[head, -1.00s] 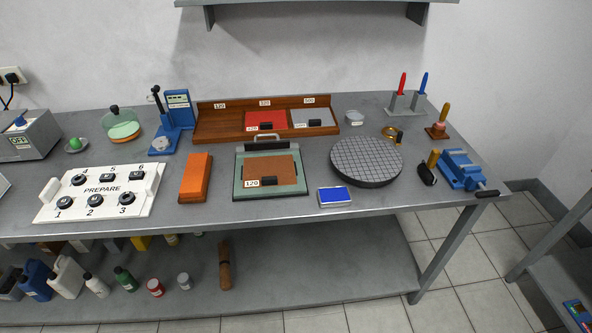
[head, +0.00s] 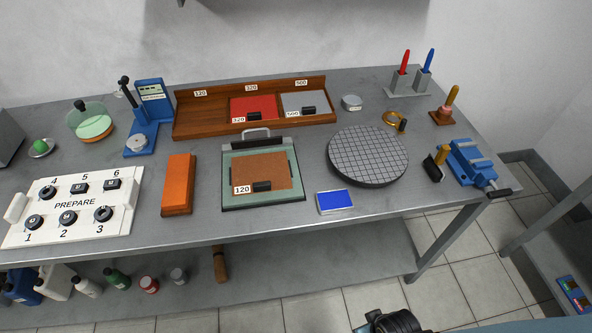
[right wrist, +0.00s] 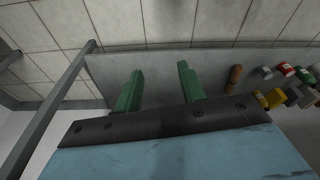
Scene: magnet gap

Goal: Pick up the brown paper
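The brown paper (head: 270,171) lies flat on the green-grey plate of a clamp board (head: 232,202) on the bench. It carries a white "120" label and a small black block near its lower left edge. The board's clamp bar and handle are at its back edge. My right gripper (right wrist: 160,84) shows in the right wrist view with two green fingers held apart, nothing between them. It is away from the brown paper, which that view does not show. Part of my right arm shows at the bottom of the head view. My left gripper is not in view.
A wooden tray (head: 190,122) behind holds red and grey sheets. Bottles stand on the lower shelf.

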